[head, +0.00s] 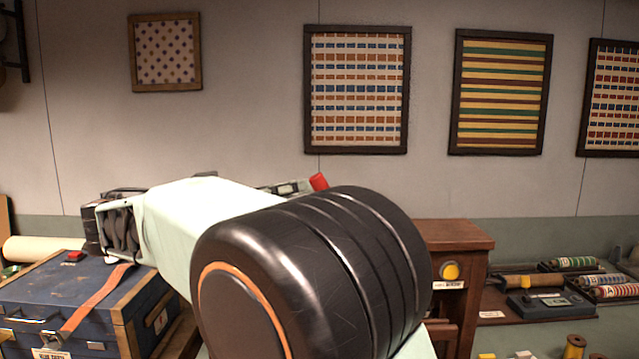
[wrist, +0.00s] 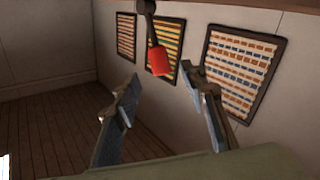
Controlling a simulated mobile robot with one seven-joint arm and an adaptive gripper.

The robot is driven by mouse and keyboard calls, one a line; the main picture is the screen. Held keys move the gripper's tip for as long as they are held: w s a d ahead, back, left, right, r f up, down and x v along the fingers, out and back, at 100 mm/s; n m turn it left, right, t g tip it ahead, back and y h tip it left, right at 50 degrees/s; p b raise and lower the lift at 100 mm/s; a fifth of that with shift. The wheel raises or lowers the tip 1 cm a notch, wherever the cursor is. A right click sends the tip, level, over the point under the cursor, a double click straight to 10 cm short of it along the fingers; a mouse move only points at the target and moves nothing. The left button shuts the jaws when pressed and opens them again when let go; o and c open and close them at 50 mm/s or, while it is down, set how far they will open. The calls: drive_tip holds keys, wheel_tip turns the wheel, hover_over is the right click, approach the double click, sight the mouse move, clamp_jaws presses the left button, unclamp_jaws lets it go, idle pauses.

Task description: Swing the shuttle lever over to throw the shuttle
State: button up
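The shuttle lever's red grip (wrist: 160,60) hangs from a dark rod at the top middle of the wrist view. In the head view a red tip (head: 318,181), which looks like the same grip, shows just above my arm. My gripper (wrist: 162,76) is open, with one finger on each side of the red grip as seen from the wrist. I see no clear contact, and the depth between fingers and grip is hard to judge. The lever's lower part and the gripper are mostly hidden behind my arm in the head view.
A wooden cabinet (head: 455,236) with a yellow button stands right of my arm. A blue chest (head: 60,300) with an orange strap is at the left. Patterned framed textiles (head: 357,88) hang on the wall. Spools and tools lie on the green bench at the right.

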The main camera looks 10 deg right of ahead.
sight(313, 186)
drive_tip(key=p+x, duration=0.1)
drive_tip(key=x, duration=0.7)
drive_tip(key=shift+c, duration=0.3)
clamp_jaws()
